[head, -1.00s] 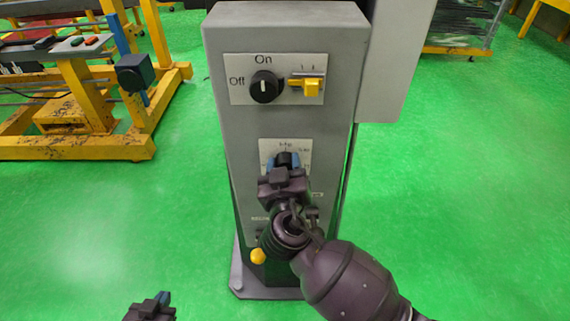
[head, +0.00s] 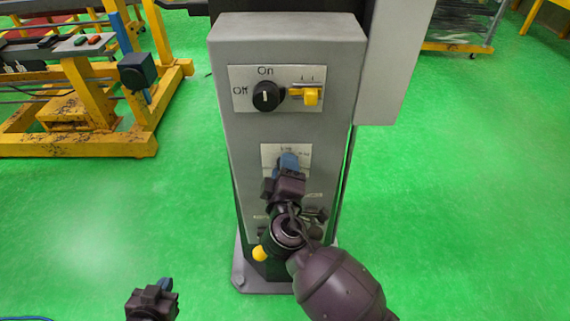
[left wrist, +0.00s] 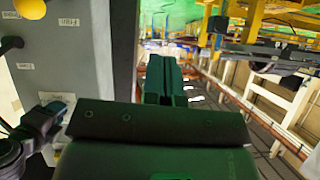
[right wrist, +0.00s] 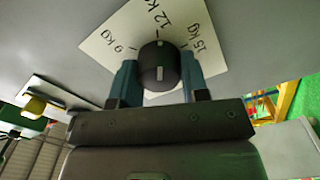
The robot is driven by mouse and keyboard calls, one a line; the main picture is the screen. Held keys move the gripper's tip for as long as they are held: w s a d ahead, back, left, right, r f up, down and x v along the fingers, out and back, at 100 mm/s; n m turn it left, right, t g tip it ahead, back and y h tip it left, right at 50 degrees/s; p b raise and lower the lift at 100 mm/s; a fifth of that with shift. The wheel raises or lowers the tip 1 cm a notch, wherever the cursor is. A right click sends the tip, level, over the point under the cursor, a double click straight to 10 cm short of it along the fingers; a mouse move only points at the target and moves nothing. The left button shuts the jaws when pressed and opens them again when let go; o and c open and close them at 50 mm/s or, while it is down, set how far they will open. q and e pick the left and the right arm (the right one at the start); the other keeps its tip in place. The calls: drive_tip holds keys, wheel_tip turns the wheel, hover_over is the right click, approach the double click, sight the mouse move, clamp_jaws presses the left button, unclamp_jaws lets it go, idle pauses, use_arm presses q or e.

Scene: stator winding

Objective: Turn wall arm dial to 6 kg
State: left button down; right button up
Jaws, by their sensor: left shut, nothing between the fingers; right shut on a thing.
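The wall arm dial is a black round knob (right wrist: 159,66) with a white mark on its face. It sits on a white plate (right wrist: 105,42) whose visible labels read 9 kg, 12 kg and 15 kg. No 6 kg label is readable. My right gripper (right wrist: 160,80) is shut on the knob, one blue finger on each side. In the head view my right gripper (head: 288,164) covers the knob, and the plate (head: 270,153) shows around it. My left gripper (head: 166,285) is shut and empty, low and left of the cabinet; its fingers show in the left wrist view (left wrist: 164,80).
The grey cabinet (head: 235,150) also carries a black On/Off knob (head: 266,96) and a yellow slider (head: 311,97) above the dial. A yellow knob (head: 259,253) is low on its front. A yellow frame (head: 80,145) stands left.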

drive_tip(key=n+p, duration=0.1)
drive_tip(key=n, duration=0.2)
drive_tip(key=n+p, duration=0.2)
drive_tip(key=n, duration=0.1)
drive_tip(key=shift+n, duration=0.3)
drive_tip(key=n+p, duration=0.1)
drive_tip(key=n, duration=0.3)
drive_tip(key=shift+f+n, duration=0.15)
drive_tip(key=shift+n, duration=0.15)
drive_tip(key=n, duration=0.3)
drive_tip(key=shift+n, duration=0.3)
drive_tip(key=n, duration=0.3)
drive_tip(key=shift+d+f, duration=0.1)
use_arm(q)
drive_tip(key=shift+s+a+r, duration=0.1)
drive_tip(key=shift+s+r, duration=0.8)
drive_tip(key=shift+r, duration=0.15)
use_arm(e)
drive_tip(key=n, duration=0.7)
drive_tip(key=shift+d, duration=0.1)
drive_tip(key=shift+n, duration=0.3)
drive_tip(key=o, duration=0.9)
